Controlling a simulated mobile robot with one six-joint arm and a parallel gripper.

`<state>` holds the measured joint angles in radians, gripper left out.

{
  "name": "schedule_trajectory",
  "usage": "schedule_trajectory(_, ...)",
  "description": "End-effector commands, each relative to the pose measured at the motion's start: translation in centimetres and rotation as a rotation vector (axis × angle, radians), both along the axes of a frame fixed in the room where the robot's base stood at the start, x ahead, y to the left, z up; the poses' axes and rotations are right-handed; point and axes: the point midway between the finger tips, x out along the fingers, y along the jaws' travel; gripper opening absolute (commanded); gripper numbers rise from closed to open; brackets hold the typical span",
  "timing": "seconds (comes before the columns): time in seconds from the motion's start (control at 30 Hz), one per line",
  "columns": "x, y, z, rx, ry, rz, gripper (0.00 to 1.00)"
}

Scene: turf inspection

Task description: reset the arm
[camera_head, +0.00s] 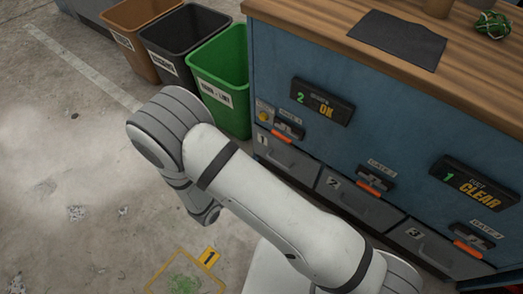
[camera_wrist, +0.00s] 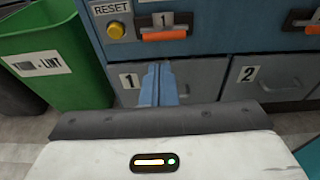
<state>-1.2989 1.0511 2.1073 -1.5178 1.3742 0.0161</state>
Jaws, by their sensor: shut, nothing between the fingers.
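My arm stretches across the middle of the head view, bent at the elbow, in front of the blue cabinet (camera_head: 300,62). My gripper (camera_wrist: 160,70) shows in the wrist view, its two blue fingers together with nothing between them. The fingertips point at the cabinet front, overlapping drawer 1 (camera_wrist: 200,80) in the picture; I cannot tell if they touch it. A yellow button (camera_wrist: 116,30) under a RESET label lies up and left of the fingertips. It also shows in the head view (camera_head: 264,116). My gripper's fingers cannot be made out in the head view.
Brown (camera_head: 142,35), black (camera_head: 185,40) and green (camera_head: 222,75) bins stand left of the cabinet. A dark cloth (camera_head: 398,40) and a green tangled ball (camera_head: 492,25) lie on the wooden top. A yellow-marked floor square (camera_head: 208,258) is at the bottom. Open floor lies left.

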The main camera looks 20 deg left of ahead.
Motion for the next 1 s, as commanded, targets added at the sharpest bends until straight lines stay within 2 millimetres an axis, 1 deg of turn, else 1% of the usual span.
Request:
schedule_trajectory(0.1, -0.8, 0.3, 0.2, -0.001, 0.000, 0.001, 0.00)
schedule_trajectory(0.2, -1.1, 0.4, 0.2, -0.001, 0.001, 0.000, 0.00)
schedule_trajectory(0.37, -1.1, 0.4, 0.2, 0.000, 0.001, 0.000, 0.00)
schedule_trajectory(0.47, -0.7, 0.0, 1.0, 0.011, 0.002, -0.022, 0.00)
schedule_trajectory(0.57, 0.5, -1.5, 4.1, 0.053, 0.004, -0.113, 0.00)
schedule_trajectory(0.67, 2.2, -4.5, 9.2, 0.135, 0.011, -0.279, 0.00)
schedule_trajectory(0.7, 2.8, -6.0, 11.5, 0.176, 0.014, -0.358, 0.00)
schedule_trajectory(0.77, 3.5, -8.4, 14.8, 0.243, 0.017, -0.485, 0.00)
schedule_trajectory(0.8, 3.9, -10.0, 16.9, 0.290, 0.020, -0.567, 0.00)
schedule_trajectory(0.87, 4.1, -12.4, 19.9, 0.360, 0.022, -0.688, 0.00)
schedule_trajectory(0.9, 4.2, -13.9, 21.9, 0.410, 0.022, -0.767, 0.00)
schedule_trajectory(0.97, 4.1, -16.2, 24.7, 0.487, 0.021, -0.884, 0.00)
schedule_trajectory(1.0, 3.9, -17.6, 26.5, 0.540, 0.019, -0.960, 0.00)
